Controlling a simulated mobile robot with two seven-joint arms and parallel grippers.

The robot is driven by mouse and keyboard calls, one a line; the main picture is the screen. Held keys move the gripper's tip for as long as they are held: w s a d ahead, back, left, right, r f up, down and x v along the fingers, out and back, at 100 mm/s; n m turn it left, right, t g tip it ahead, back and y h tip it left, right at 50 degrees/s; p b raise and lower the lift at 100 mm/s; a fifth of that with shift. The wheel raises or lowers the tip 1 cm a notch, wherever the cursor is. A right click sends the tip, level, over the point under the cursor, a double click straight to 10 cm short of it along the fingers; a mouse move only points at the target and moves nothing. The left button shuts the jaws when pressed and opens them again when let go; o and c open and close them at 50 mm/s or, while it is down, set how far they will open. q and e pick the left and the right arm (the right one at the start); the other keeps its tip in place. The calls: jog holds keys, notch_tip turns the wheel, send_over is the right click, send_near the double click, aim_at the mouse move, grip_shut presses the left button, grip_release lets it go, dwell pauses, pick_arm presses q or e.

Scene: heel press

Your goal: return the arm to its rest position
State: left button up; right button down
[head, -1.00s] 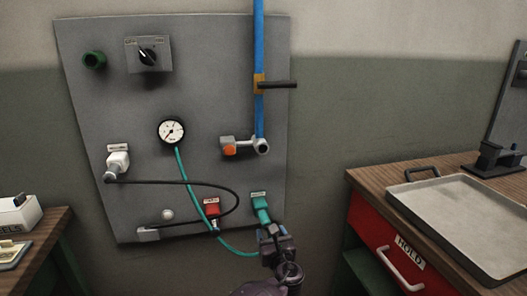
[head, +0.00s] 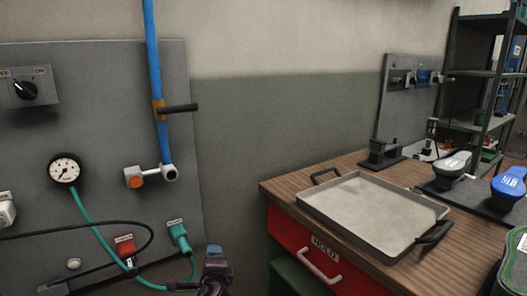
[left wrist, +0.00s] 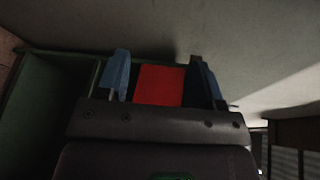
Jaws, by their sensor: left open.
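My left gripper (head: 216,255) is at the bottom of the head view, in front of the wall panel's lower right edge and left of the workbench. In the left wrist view its two blue fingers (left wrist: 161,75) stand apart with nothing held between them. A red surface shows in the gap behind them. The green hose connector (head: 179,236) sits at its labelled port on the panel, up and left of the gripper and apart from it. My right gripper is in neither view.
The grey panel (head: 100,140) carries a gauge (head: 65,170), a red port (head: 125,246), a knob (head: 25,90) and a blue pipe (head: 153,70). The workbench (head: 280,190) on the right has a metal tray (head: 370,210), a red drawer (head: 290,236) and shoe parts. Shelves (head: 480,85) stand behind.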

pick_arm(q)
jog(key=s+a+f+n+g+h+p, duration=0.1)
jog(key=s+a+f+n, duration=0.2)
jog(key=s, duration=1.1)
jog(key=s+a+f+n+g+h+p, duration=0.1)
jog(key=s+a+f+n, duration=0.2)
jog(key=s, duration=1.1)
jog(key=s+a+f+n+g+h+p, duration=0.1)
jog(key=s+a+n, duration=0.6)
jog(key=s, duration=0.8)
notch_tip(320, 180, down, 3)
jog(key=n+g+p, duration=0.1)
jog(key=n, duration=0.2)
jog(key=shift+r+n+h, duration=0.2)
jog(key=shift+n+h, duration=0.1)
jog(key=shift+h, duration=0.1)
